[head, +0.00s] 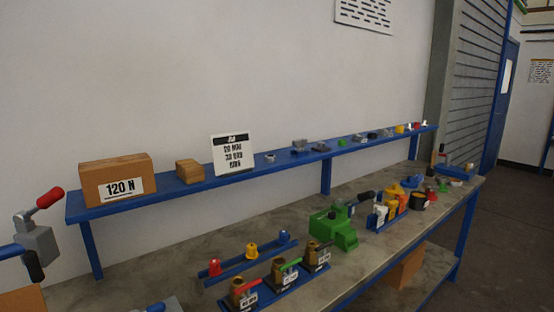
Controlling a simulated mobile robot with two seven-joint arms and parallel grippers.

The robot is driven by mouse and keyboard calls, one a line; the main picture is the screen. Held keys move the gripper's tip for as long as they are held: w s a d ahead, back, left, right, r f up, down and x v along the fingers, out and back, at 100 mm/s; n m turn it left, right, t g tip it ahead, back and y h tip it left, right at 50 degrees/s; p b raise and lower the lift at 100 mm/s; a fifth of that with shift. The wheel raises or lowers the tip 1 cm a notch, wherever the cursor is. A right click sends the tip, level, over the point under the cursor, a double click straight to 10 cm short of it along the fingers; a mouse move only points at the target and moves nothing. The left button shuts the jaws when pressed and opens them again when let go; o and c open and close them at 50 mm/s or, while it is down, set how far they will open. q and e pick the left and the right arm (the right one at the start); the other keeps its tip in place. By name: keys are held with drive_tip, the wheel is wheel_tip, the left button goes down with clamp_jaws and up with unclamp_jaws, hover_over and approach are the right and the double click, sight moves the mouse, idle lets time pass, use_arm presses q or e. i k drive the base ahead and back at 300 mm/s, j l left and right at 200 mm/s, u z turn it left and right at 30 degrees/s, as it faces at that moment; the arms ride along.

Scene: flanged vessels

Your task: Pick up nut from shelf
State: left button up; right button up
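A blue shelf (190,193) runs along the wall above the workbench. Several small parts lie along it to the right of a white sign. A small light grey piece (270,157) just right of the sign may be a nut, but it is too small to tell. Other small parts farther along include grey-blue pieces (299,146), a dark-and-grey piece (321,147) and a green piece (341,143). I cannot tell which of them is the nut. Neither of my grippers shows clearly in the head view.
The grey bench (150,269) below holds brass valves (278,272), a green machine (335,229) and yellow parts (393,199). Floor is open at right.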

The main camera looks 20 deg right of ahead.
sight(270, 159)
drive_tip(key=l, duration=0.7)
drive_tip(key=i+l, duration=0.1)
drive_tip(key=l, duration=0.65)
drive_tip(key=i+l+z, duration=0.1)
drive_tip(key=l, duration=1.3)
drive_tip(key=i+l, duration=0.15)
drive_tip(key=l, duration=0.6)
